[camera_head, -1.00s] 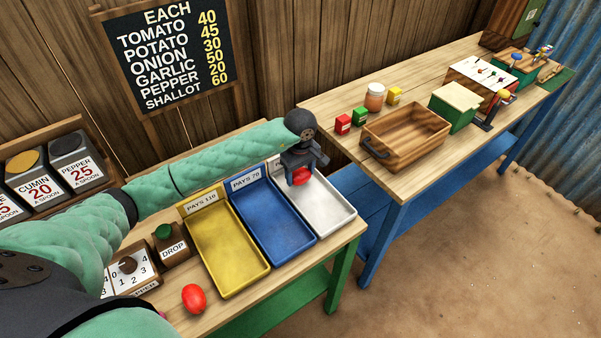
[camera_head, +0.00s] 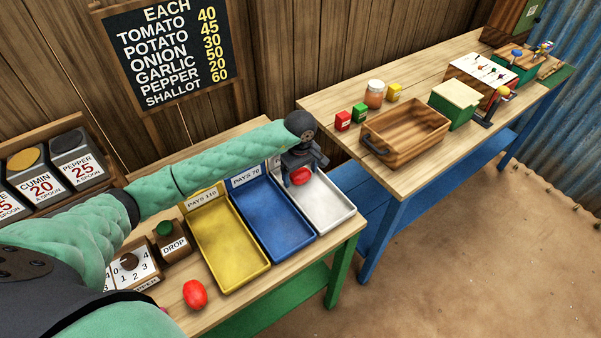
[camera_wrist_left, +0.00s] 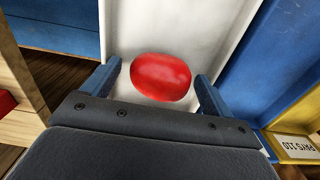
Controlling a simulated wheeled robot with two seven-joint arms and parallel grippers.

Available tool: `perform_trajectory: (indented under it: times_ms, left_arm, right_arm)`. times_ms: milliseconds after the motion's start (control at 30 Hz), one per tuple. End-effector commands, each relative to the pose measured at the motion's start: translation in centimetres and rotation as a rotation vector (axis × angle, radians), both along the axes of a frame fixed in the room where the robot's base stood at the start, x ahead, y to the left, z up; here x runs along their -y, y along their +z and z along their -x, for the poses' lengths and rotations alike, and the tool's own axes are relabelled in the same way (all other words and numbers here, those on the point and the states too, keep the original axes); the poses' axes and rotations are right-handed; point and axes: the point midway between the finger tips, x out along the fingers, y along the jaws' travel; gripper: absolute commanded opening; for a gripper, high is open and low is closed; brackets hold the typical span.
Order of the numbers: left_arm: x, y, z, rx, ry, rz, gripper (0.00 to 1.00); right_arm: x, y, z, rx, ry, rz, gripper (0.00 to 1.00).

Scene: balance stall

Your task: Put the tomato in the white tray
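A red tomato (camera_head: 301,175) is at the inner part of the white tray (camera_head: 335,207) in the head view. In the left wrist view the tomato (camera_wrist_left: 162,77) lies over the white tray floor, between my left fingers, with a gap on each side. My left gripper (camera_head: 299,172) is open around it, pointing down into the tray; it also shows in the wrist view (camera_wrist_left: 158,84). A second red, round vegetable (camera_head: 195,294) lies on the table at the front left. My right gripper is out of view.
The blue tray (camera_head: 275,220) and yellow tray (camera_head: 230,243) stand left of the white one. A drop box (camera_head: 175,247) is beside the yellow tray. A wooden crate (camera_head: 405,133) and small boxes stand on the bench to the right, across a gap.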

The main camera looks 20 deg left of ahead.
Motion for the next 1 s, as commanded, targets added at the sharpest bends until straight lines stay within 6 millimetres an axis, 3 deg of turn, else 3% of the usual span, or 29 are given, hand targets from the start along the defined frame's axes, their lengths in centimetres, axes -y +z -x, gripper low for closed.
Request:
perform_trajectory:
  times_ms: [333,467,533,633,1000]
  left_arm:
    - [0.0,0.4,0.0,-0.001,0.0,0.001,0.86]
    - [0.0,1.0,-0.1,0.003,-0.001,0.0,0.86]
    - [0.0,1.6,-0.1,0.003,-0.002,0.0,0.86]
    - [-0.1,2.7,-0.1,0.003,0.0,-0.001,0.86]
    - [-0.1,7.1,-0.1,0.003,0.0,-0.001,0.86]
  right_arm:
    - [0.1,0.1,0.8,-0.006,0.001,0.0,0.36]
    - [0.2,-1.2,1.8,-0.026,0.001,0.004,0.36]
    - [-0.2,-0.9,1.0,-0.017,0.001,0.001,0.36]
    - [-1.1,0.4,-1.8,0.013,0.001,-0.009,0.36]
    - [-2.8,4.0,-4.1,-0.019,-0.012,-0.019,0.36]
